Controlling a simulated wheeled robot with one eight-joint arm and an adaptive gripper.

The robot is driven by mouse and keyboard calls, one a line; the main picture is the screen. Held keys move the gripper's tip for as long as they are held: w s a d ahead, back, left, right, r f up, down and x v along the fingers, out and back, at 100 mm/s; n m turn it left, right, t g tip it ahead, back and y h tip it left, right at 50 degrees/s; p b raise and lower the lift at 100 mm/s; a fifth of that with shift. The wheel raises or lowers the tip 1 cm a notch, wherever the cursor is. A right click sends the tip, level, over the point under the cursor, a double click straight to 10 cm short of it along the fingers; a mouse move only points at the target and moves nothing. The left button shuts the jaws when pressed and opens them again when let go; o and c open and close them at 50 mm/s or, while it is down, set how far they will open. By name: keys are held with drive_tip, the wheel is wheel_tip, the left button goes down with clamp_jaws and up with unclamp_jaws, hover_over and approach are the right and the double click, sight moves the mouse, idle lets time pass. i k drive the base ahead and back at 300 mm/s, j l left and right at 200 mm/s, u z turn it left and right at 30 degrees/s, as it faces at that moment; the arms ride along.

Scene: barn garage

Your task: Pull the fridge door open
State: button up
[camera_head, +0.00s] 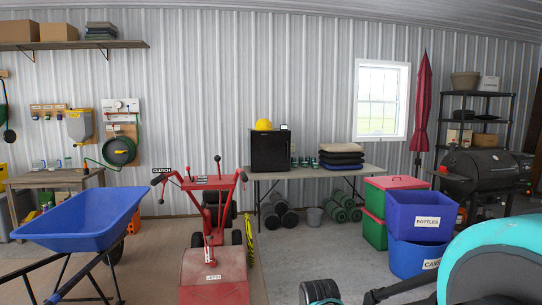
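A small black fridge (270,151) stands on the long table (376,169) against the back wall, near the middle of the picture. Its dark front faces me and looks shut; I cannot make out a handle at this size. A yellow hard hat (263,124) and a small device (284,127) sit on top of it. My gripper is not in view.
A red machine (214,273) with upright handlebars stands in front of the fridge, left of centre. A blue wheelbarrow (85,222) is at left. Blue bins (420,215) and a large teal object (500,245) crowd the right. Some floor (290,252) is clear between.

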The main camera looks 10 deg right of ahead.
sight(270, 150)
drive_tip(key=i+z, duration=0.15)
drive_tip(key=z, duration=0.4)
drive_tip(key=i, duration=1.9)
drive_tip(key=i+l, duration=0.1)
drive_tip(key=i, duration=0.8)
drive_tip(key=i+u, duration=0.1)
drive_tip(key=i, duration=0.85)
drive_tip(key=i+l, duration=0.15)
drive_tip(key=i, duration=0.8)
drive_tip(key=i+l, duration=0.1)
drive_tip(key=i, duration=0.85)
